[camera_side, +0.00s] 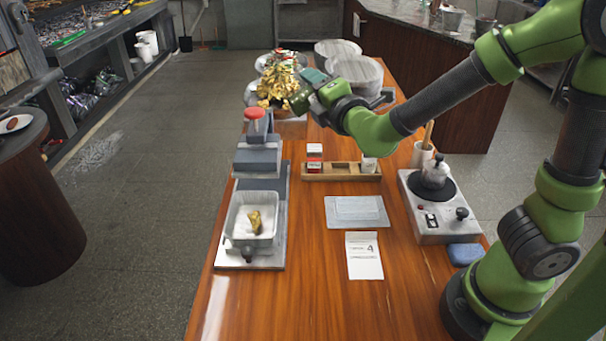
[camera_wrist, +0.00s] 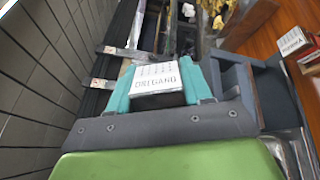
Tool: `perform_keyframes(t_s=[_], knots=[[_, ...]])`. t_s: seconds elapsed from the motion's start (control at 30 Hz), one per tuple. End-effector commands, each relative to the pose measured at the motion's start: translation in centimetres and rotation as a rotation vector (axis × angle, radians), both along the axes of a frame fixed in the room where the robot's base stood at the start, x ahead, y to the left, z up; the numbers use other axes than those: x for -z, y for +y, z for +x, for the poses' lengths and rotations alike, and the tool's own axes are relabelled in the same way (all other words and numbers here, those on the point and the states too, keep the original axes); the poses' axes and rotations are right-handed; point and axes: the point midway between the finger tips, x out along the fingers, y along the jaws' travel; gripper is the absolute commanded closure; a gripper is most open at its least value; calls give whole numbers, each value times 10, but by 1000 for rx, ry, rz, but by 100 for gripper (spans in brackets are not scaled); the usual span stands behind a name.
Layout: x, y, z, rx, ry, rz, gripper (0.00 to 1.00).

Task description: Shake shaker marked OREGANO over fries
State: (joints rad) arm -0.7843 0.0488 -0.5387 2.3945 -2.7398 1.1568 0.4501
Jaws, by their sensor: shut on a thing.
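My gripper (camera_wrist: 157,92) is shut on a shaker (camera_wrist: 154,76) whose white label reads OREGANO, held between the teal fingers in the wrist view. In the side view my gripper (camera_side: 306,90) is raised over the far part of the table; the shaker cannot be made out clearly there. A golden, crumpled heap (camera_side: 278,82) that may be the fries lies at the far left of the table, close beside my gripper in the picture. A bit of yellow (camera_wrist: 220,10) shows at the top of the wrist view. Whether the shaker is above the heap I cannot tell.
A wooden rack (camera_side: 338,176) holds a red-and-white shaker (camera_side: 314,152) and a pale shaker (camera_side: 369,163). A red-knobbed press (camera_side: 258,155) and a white tray (camera_side: 238,238) with a golden piece stand at left. A burner (camera_side: 436,228) stands at right.

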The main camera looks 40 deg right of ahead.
Motion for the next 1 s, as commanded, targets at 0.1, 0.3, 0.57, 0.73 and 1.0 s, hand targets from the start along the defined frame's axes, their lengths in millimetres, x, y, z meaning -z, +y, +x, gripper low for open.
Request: perform_keyframes(t_s=[0.1, 0.3, 0.57, 0.73, 1.0], knots=[[-11, 17, 0, -30, -70, 208, 73], [-2, 54, 14, -49, -156, 502, 73], [58, 121, 40, -70, -233, 783, 73], [96, 153, 46, -66, -272, 893, 73], [121, 170, 48, -46, -308, 966, 73]])
